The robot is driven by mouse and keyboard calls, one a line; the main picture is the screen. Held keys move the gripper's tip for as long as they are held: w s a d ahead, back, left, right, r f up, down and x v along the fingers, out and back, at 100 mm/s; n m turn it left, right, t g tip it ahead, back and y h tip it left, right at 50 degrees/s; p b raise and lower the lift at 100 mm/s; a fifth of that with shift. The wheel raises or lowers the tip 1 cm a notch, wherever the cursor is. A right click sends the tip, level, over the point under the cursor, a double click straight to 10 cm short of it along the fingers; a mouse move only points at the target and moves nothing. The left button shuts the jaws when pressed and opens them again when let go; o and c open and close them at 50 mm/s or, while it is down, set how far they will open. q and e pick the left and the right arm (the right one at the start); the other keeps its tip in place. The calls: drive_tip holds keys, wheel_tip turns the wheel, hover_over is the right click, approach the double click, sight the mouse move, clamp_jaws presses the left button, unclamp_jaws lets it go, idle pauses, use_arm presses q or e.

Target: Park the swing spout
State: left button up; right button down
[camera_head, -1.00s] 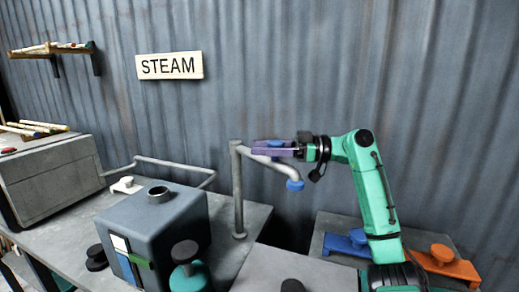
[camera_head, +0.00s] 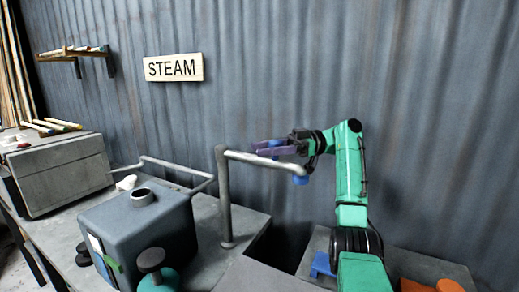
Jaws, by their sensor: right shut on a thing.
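The swing spout is a grey pipe (camera_head: 226,205) standing upright on the bench, with a horizontal arm (camera_head: 262,160) reaching to the right. The arm ends in a downturned blue tip (camera_head: 300,180). My right gripper (camera_head: 270,148), with purple fingers, comes in from the right at the spout arm and is shut on its blue knob (camera_head: 277,143); the fingers partly hide the knob. The spout tip hangs in front of the corrugated wall, touching nothing below that I can see.
A grey steam box (camera_head: 150,225) with a round neck stands left of the post. A thin rail (camera_head: 175,165) runs behind it. A dark gap (camera_head: 285,245) lies right of the post. Blue (camera_head: 322,265) and orange (camera_head: 448,286) items sit low at right. A STEAM sign (camera_head: 173,68) hangs behind.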

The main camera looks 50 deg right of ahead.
drive_tip(key=shift+f, duration=0.1)
drive_tip(key=shift+c, duration=1.7)
unclamp_jaws()
drive_tip(key=shift+w+d, duration=0.1)
drive_tip(key=shift+w, duration=0.05)
wheel_tip(320, 180, up, 20)
drive_tip(key=p, duration=0.9)
